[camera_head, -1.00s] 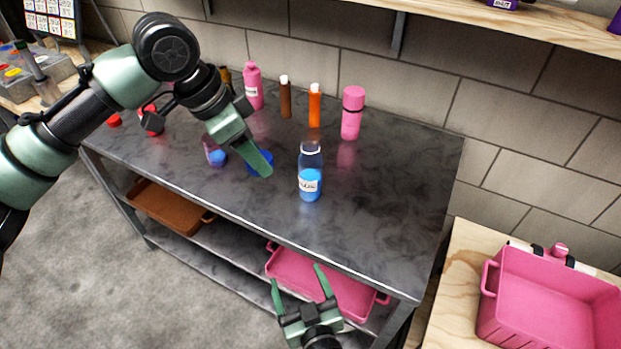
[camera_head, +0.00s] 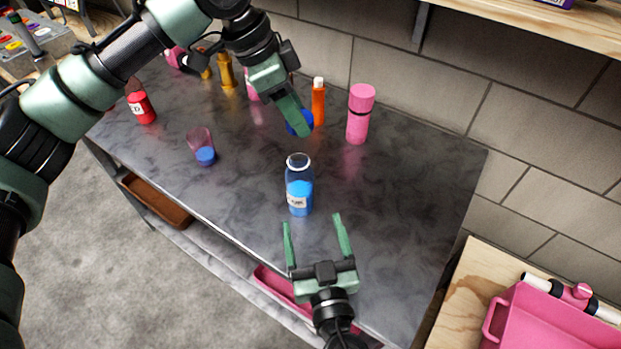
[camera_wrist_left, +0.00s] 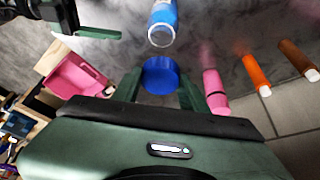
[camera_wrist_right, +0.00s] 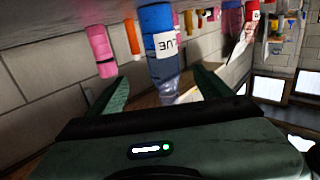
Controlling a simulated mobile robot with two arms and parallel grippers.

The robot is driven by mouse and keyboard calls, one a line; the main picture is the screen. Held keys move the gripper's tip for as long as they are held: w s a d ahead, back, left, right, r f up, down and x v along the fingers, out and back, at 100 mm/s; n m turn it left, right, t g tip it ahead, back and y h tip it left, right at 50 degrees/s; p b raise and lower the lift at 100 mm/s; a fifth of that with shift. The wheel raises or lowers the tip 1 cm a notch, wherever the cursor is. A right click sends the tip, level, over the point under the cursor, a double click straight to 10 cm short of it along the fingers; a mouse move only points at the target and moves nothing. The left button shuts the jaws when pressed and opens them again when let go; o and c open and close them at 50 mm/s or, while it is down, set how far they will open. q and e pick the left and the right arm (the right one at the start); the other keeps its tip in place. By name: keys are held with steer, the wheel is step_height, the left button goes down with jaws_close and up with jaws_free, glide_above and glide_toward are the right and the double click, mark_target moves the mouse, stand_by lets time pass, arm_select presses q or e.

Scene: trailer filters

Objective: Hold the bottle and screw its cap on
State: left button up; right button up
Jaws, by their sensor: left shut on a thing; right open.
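The clear bottle (camera_head: 299,187) with blue liquid and a white label stands upright and uncapped on the dark table. It also shows in the left wrist view (camera_wrist_left: 163,20) and, between the fingers, in the right wrist view (camera_wrist_right: 160,50). My left gripper (camera_head: 303,130) is shut on the blue cap (camera_wrist_left: 160,75) and holds it above the table, behind the bottle in the head view. Its fingers partly hide the cap (camera_head: 297,119) there. My right gripper (camera_head: 313,222) is open and empty, just in front of the bottle, its fingers pointing at it.
A pink bottle (camera_head: 358,115) and an orange bottle (camera_head: 318,103) stand behind. A clear cup (camera_head: 202,147) with blue contents and a red bottle (camera_head: 141,102) are on the left. The table's right part is clear. A pink crate (camera_head: 550,330) sits on a wooden surface at right.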

mark_target(302, 194)
arm_select(q)
steer(key=shift+s+a+r, duration=0.2)
steer(key=shift+s+a, duration=0.15)
steer(key=shift+s, duration=0.1)
arm_select(e)
steer(key=shift+s+a+r, duration=0.15)
steer(key=shift+s+a, duration=0.15)
steer(key=shift+s, duration=0.05)
arm_select(q)
steer(key=shift+d, duration=0.1)
arm_select(e)
steer(key=shift+w, duration=0.45)
arm_select(q)
steer(key=shift+w, duration=0.15)
arm_select(e)
steer(key=w, duration=0.3)
steer(key=w+a, duration=0.1)
steer(key=w, duration=0.7)
steer(key=shift+w+a, duration=0.1)
steer(key=shift+a, duration=0.3)
jaws_close()
arm_select(q)
steer(key=shift+f, duration=2.55)
